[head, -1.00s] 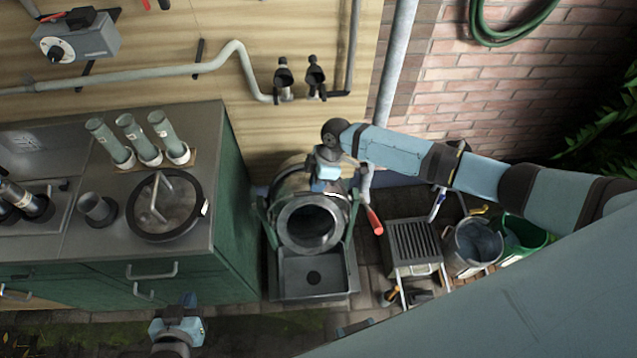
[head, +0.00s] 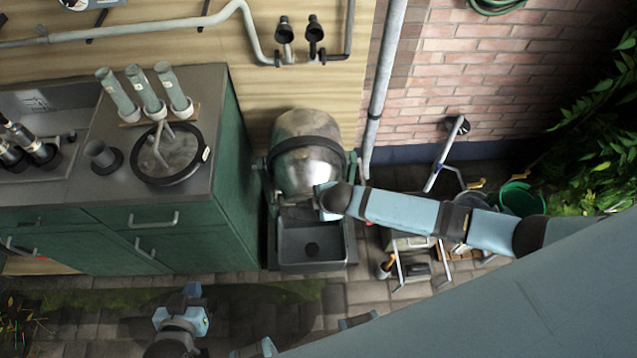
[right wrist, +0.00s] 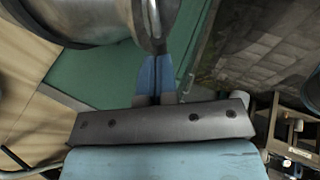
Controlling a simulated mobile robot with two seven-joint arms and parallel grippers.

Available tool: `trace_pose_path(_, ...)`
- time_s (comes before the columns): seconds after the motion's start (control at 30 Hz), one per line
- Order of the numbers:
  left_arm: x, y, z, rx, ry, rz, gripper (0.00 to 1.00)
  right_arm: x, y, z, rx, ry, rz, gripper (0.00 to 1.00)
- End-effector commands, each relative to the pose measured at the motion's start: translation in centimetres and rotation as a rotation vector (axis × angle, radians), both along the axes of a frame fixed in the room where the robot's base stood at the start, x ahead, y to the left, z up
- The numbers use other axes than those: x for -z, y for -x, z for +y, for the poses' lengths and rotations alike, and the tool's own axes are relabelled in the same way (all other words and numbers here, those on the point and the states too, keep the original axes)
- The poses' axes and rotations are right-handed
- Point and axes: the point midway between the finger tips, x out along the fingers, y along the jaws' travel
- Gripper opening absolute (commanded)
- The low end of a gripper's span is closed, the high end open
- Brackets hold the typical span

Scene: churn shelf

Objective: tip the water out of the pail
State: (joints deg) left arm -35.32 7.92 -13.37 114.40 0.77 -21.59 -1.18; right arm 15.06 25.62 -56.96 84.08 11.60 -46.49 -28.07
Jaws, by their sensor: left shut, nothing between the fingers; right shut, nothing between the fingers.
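The metal vessel (head: 308,166), which I take to be the pail, hangs in a dark pivot frame. Its rounded bottom faces up and its mouth is turned down, out of sight, over a grey drain basin (head: 292,254). I see no water. My right gripper (head: 325,202) is at the vessel's lower right edge; in the right wrist view its blue fingers (right wrist: 158,72) are shut together with nothing between them, close by the metal rim (right wrist: 150,22). Whether they touch it I cannot tell. My left gripper (head: 190,298) is shut and empty, low, left of the basin.
A green cabinet (head: 218,205) with a grey worktop stands left of the vessel. A round lidded pan (head: 180,160) and grey tubes (head: 143,90) are on it. A green bucket (head: 520,199) and a partly hidden grey bucket stand at right.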

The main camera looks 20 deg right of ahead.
Motion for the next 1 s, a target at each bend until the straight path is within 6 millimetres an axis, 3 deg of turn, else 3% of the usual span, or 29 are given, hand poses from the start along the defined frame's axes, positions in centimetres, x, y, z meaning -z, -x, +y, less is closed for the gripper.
trace_pose_path(0.03, 1.0, -0.1, 0.0, 0.001, 0.0, -0.001, 0.0, 2.0, 1.0, 0.1, 0.001, 0.012, -0.034, 0.0)
trace_pose_path(0.2, 2.9, -0.2, -0.1, 0.003, 0.0, -0.003, 0.0, 5.6, 2.8, 0.6, 0.004, 0.046, -0.173, 0.0)
trace_pose_path(0.5, 5.9, 0.0, -0.1, 0.003, -0.002, 0.005, 0.0, 10.3, 4.0, 0.9, 0.004, 0.058, -0.216, 0.0)
trace_pose_path(0.73, 6.9, 0.0, 0.0, 0.003, -0.002, 0.005, 0.0, 12.1, 4.3, 1.0, 0.004, 0.059, -0.217, 0.0)
trace_pose_path(1.0, 6.9, -0.1, -0.1, 0.002, -0.001, 0.001, 0.0, 12.7, 4.3, 1.0, 0.003, 0.06, -0.219, 0.0)
